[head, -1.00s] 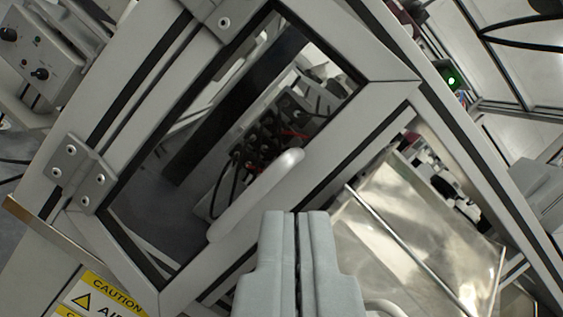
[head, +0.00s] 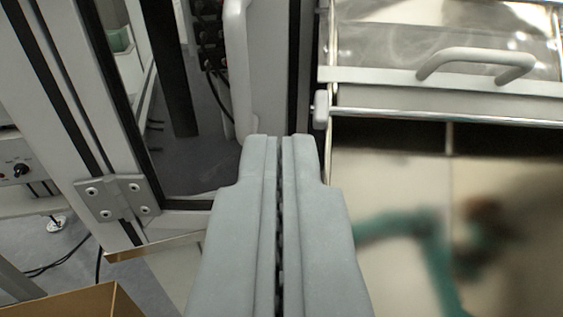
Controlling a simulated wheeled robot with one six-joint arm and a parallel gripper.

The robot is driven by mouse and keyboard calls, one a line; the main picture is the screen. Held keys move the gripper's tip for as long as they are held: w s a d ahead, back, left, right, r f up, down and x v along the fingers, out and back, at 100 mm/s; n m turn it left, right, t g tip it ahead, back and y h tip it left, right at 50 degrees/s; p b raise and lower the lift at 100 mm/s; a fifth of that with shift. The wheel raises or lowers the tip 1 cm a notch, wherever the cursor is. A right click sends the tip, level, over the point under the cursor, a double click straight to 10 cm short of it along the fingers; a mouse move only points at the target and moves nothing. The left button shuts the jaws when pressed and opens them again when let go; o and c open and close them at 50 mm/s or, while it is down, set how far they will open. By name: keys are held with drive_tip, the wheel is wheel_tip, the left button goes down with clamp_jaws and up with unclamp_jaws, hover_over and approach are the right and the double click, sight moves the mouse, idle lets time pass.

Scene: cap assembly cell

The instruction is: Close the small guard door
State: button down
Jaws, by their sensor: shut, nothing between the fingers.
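The small guard door is a grey-framed door (head: 268,90) with a dark see-through pane, in the upper left and middle of the head view. Its grey bar handle (head: 237,75) stands upright near its right side, and a bolted hinge (head: 112,198) shows at its lower left. My gripper (head: 281,138) is shut and empty at the lower middle. Its tips overlap the door's lower right part in the picture, just below the handle. I cannot tell whether they touch the door. The gripper hides part of the door's lower edge, and the door's top is out of view.
To the right are a clear panel with a grey handle (head: 478,58) and a shiny metal surface (head: 390,185) with a blurred teal reflection. A control box (head: 18,170) is at the left edge, and a brown box (head: 75,302) is at the lower left.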

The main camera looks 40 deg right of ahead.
sight(284, 62)
drive_tip(key=x, duration=1.1)
drive_tip(key=shift+w+d, duration=0.1)
drive_tip(key=shift+w, duration=0.05)
drive_tip(key=shift+w+d+n+t+y, duration=0.4)
drive_tip(key=shift+d+y, duration=0.05)
drive_tip(key=shift+y, duration=0.05)
drive_tip(key=shift+w+d+n+t+y, duration=0.15)
drive_tip(key=shift+w+d+n+y, duration=0.2)
drive_tip(key=shift+w, duration=0.3)
drive_tip(key=shift+w+d+n+t+y, duration=0.1)
drive_tip(key=shift+w+d+t+y, duration=0.05)
drive_tip(key=shift+w+d, duration=0.45)
drive_tip(key=shift+a, duration=0.1)
drive_tip(key=shift+s, duration=0.1)
